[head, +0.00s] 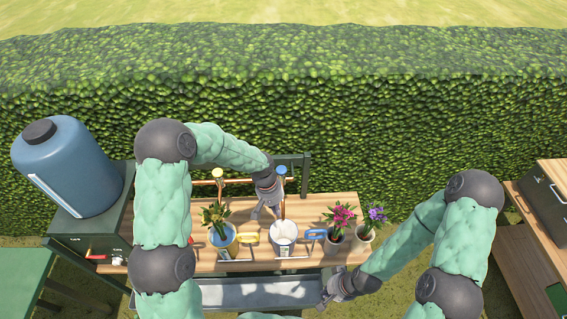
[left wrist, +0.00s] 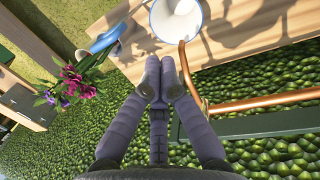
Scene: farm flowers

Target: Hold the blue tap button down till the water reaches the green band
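The blue tap button (head: 281,171) tops a copper tap behind the bench, just right of my left gripper. My left gripper (head: 262,211) points down beside this tap, apart from the button; its fingertips (left wrist: 160,72) are together with nothing between them. A white jug (head: 284,231) with a blue handle (head: 315,235) stands upright below the tap. The jug's rim (left wrist: 154,22) also shows in the left wrist view. I cannot make out a green band or a water level. My right gripper (head: 330,291) is low, in front of the bench; its finger opening is unclear.
A second tap has a yellow button (head: 217,173); a jug with a yellow handle (head: 248,238) stands below it. Potted pink flowers (head: 339,218) and purple flowers (head: 376,214) stand right of the white jug. A blue tank (head: 75,165) is at left.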

